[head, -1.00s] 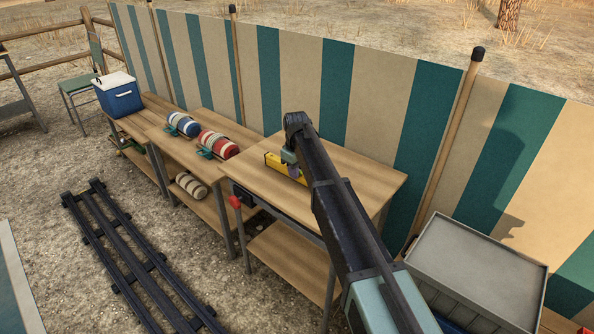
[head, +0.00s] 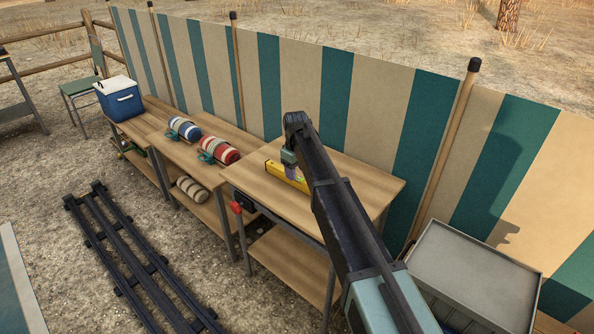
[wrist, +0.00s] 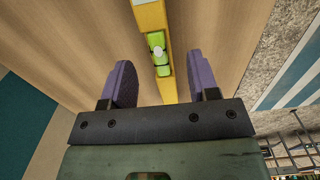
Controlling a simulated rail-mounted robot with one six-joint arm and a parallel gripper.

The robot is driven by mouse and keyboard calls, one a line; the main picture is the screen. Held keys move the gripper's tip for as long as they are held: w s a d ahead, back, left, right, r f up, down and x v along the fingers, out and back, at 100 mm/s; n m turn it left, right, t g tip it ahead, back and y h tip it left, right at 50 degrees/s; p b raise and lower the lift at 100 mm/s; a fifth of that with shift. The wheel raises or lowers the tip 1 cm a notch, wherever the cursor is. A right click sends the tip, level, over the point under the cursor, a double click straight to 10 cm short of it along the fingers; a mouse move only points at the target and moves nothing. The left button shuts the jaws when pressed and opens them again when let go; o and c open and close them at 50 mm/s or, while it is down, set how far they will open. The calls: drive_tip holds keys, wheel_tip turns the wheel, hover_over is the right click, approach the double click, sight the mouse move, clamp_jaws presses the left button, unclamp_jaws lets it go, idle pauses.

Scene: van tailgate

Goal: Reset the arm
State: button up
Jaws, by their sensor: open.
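My gripper (wrist: 158,82) is open in the wrist view, its two purple fingers spread apart. A yellow spirit level (wrist: 168,88) with a green vial lies on the wooden table, in line with the gap between the fingers. The fingers stand on either side of it with space showing, and I cannot tell how high they are above it. In the head view my arm reaches over the table (head: 350,182), and the yellow level (head: 272,168) shows partly behind it. The fingertips are mostly hidden by the arm there.
Blue (head: 184,128) and red (head: 218,150) striped rolls lie on the neighbouring bench. A blue cooler (head: 120,100) stands farther left. A striped windbreak (head: 335,85) runs close behind the tables. A grey box (head: 470,262) stands at the right, and dark rails (head: 135,255) lie on the ground.

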wheel_tip(320, 180, up, 8)
drive_tip(key=p, duration=0.6)
drive_tip(key=s+d+r+m+p, duration=0.2)
drive_tip(key=s+d, duration=0.5)
drive_tip(key=s, duration=0.4)
drive_tip(key=s+d+r+m+p, duration=0.3)
drive_tip(key=s+d+m, duration=0.2)
drive_tip(key=s+d, duration=0.3)
drive_tip(key=s+d+r+m+p, duration=0.2)
drive_tip(key=s+d, duration=0.6)
drive_tip(key=s, duration=0.7)
drive_tip(key=shift+s+r+m+p, duration=0.25)
drive_tip(key=shift+s+m+p, duration=0.1)
drive_tip(key=shift+m, duration=0.45)
